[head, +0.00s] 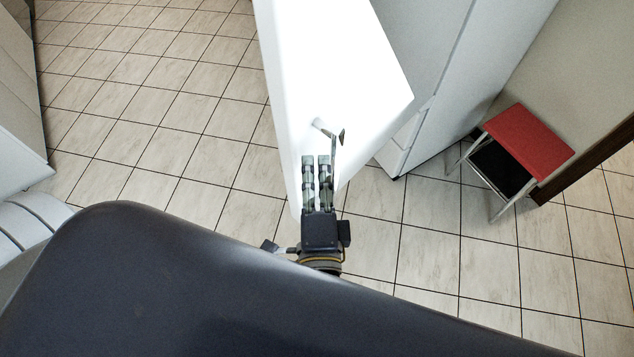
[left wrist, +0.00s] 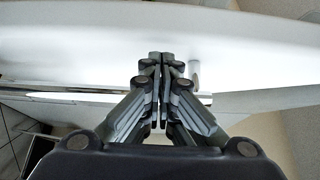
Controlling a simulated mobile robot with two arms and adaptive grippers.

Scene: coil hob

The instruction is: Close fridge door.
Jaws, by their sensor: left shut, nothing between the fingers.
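The fridge door (head: 340,60) is a white slab that stands open, swung out from the pale fridge body (head: 420,40) behind it to the right. A metal handle (head: 335,140) is fixed near the lower end of the door. My left gripper (head: 316,160) is shut and empty, with its fingers over the door beside the handle. In the left wrist view the shut fingertips (left wrist: 161,60) point at the white door surface (left wrist: 90,45); I cannot tell if they touch it. My right gripper is not in view.
A red-topped step stool (head: 530,140) stands on the right by the wall, beyond the fridge body. Pale cabinets (head: 15,120) stand at the far left. The tiled floor (head: 150,100) left of the door is clear.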

